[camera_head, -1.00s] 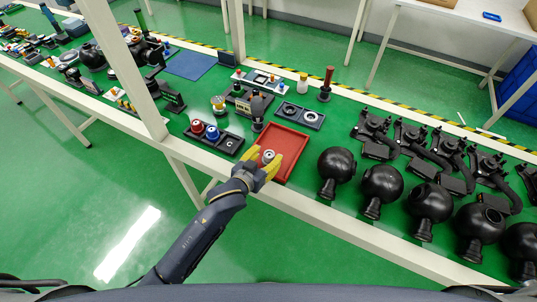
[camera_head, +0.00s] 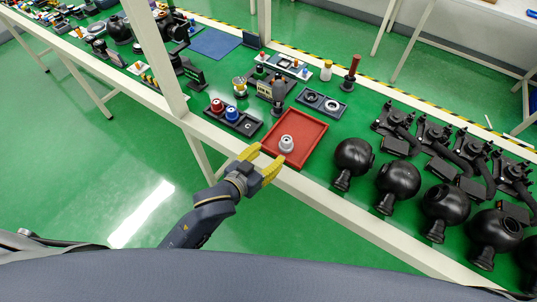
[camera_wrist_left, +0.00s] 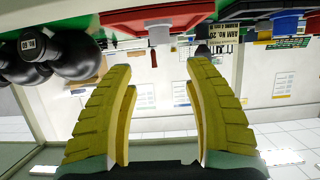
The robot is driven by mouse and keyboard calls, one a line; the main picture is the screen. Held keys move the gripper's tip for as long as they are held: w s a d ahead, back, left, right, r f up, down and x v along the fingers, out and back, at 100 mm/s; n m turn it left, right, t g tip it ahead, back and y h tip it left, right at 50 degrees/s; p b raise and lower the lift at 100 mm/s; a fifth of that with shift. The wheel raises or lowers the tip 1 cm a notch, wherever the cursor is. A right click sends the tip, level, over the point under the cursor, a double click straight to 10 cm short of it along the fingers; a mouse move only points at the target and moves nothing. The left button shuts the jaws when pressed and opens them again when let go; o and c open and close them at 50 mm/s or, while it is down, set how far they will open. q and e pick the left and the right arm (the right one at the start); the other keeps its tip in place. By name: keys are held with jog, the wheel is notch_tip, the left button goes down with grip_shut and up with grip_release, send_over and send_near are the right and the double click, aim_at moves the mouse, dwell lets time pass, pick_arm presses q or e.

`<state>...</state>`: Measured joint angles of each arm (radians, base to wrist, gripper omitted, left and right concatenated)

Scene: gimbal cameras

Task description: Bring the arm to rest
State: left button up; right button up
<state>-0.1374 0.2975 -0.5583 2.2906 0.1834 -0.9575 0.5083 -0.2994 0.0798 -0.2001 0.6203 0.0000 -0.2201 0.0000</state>
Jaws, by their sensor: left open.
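My left gripper (camera_head: 263,162) has yellow fingers, spread open and empty. It is at the front edge of the green-topped table, just short of the red tray (camera_head: 318,128). A small grey-white ringed part (camera_head: 286,144) stands in the tray, apart from the fingers. In the left wrist view the open fingers (camera_wrist_left: 160,100) have nothing between them. My right gripper is not in view.
Black round housings (camera_head: 398,183) stand right of the tray along the front edge. A dark holder (camera_head: 233,117) with a red and a blue part sits left of the tray. A white upright post (camera_head: 155,50) rises at the left. Free floor lies in front of the table.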

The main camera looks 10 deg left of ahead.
pick_arm(q)
jog(key=s+a+f+m+g+y, duration=0.1)
jog(key=s+a+f+g+y, duration=0.2)
jog(key=s+a, duration=0.45)
jog(key=s+a+f+y, duration=0.3)
jog(key=s+a+y, duration=0.1)
jog(key=a, duration=0.6)
jog(key=s+a+f+m+g+y, duration=0.15)
jog(key=s+a+y, duration=0.3)
jog(key=a, duration=0.45)
jog(key=s+d+f+n+g+h, duration=0.1)
jog(key=d+f+g+h, duration=0.15)
jog(key=f, duration=1.25)
jog(key=s+d+f+g+h, duration=0.1)
jog(key=s+d+f, duration=0.15)
jog(key=f, duration=1.35)
jog(key=s+d+f+n+g+h, duration=0.1)
jog(key=s+f+n+g, duration=0.1)
jog(key=s+f, duration=1.8)
jog(key=shift+s+f+n+g+h, duration=0.3)
jog(key=shift+s+f+n+g, duration=0.1)
jog(key=shift+f+n, duration=0.3)
jog(key=shift+d, duration=0.1)
